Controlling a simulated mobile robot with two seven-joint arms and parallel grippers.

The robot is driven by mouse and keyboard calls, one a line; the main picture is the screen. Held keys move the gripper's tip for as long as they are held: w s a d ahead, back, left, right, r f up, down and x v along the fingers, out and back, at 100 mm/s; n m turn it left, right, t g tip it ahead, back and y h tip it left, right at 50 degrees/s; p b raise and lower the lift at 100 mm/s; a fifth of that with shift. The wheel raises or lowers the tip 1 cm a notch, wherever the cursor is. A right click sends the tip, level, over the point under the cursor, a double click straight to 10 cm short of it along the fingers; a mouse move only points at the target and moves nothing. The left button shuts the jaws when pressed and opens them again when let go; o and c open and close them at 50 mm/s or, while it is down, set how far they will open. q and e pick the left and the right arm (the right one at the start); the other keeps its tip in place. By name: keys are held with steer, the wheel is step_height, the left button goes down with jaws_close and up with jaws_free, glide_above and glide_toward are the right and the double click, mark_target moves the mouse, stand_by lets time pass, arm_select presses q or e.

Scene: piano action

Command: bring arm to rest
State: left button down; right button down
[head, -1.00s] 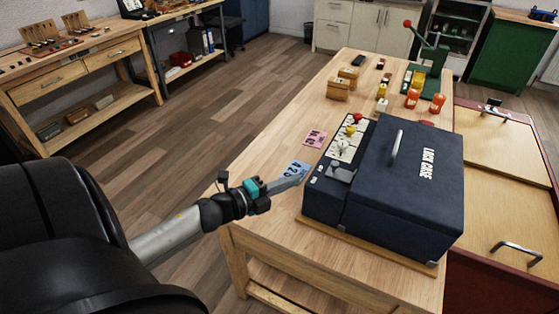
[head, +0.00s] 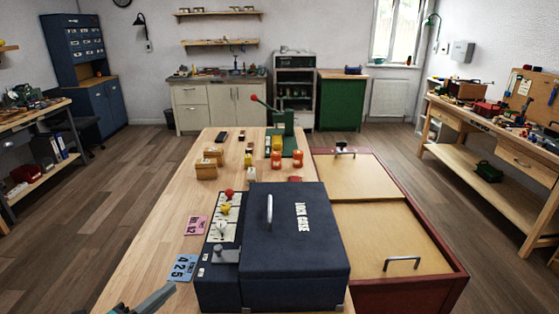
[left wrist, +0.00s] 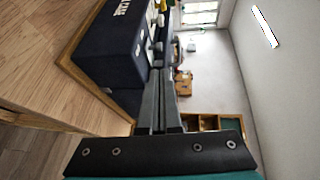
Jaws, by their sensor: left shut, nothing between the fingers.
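My left gripper (head: 165,294) shows at the lower left edge of the head view. Its tip is beside the blue 425 card (head: 181,268), left of the dark blue lock case (head: 293,245). In the left wrist view its two grey fingers (left wrist: 160,90) are together with nothing between them. The lock case also shows there at the upper left (left wrist: 112,48). I cannot tell whether the fingertips touch anything. Most of my left arm is outside the head view. My right gripper is not in view.
The wooden table (head: 150,235) carries a pink card (head: 195,225), wooden blocks (head: 206,170), orange pieces (head: 277,159) and a green lever press (head: 281,130). A red-edged cabinet (head: 455,270) adjoins the table on the right. Open floor (head: 95,195) lies to the left.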

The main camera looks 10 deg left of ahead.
arm_select(q)
steer(key=s+d+f+n+g+y, duration=0.2)
steer(key=s+d+n+g, duration=0.4)
steer(key=s+d+n, duration=0.25)
steer(key=s+d+f+n+g+y, duration=0.25)
steer(key=s+d+n+g, duration=0.35)
steer(key=s+d+n, duration=0.3)
step_height(320, 180, down, 26)
steer(key=s+a+n+g+b, duration=0.1)
steer(key=s+b, duration=0.1)
steer(key=b, duration=0.2)
steer(key=s+a+f+g+b, duration=0.1)
steer(key=s+a+f+b, duration=0.2)
steer(key=s+f, duration=1.2)
step_height(320, 180, down, 4)
steer(key=shift+s+r+g+b, duration=0.1)
steer(key=shift+s+g+b, duration=0.25)
steer(key=shift+b, duration=0.35)
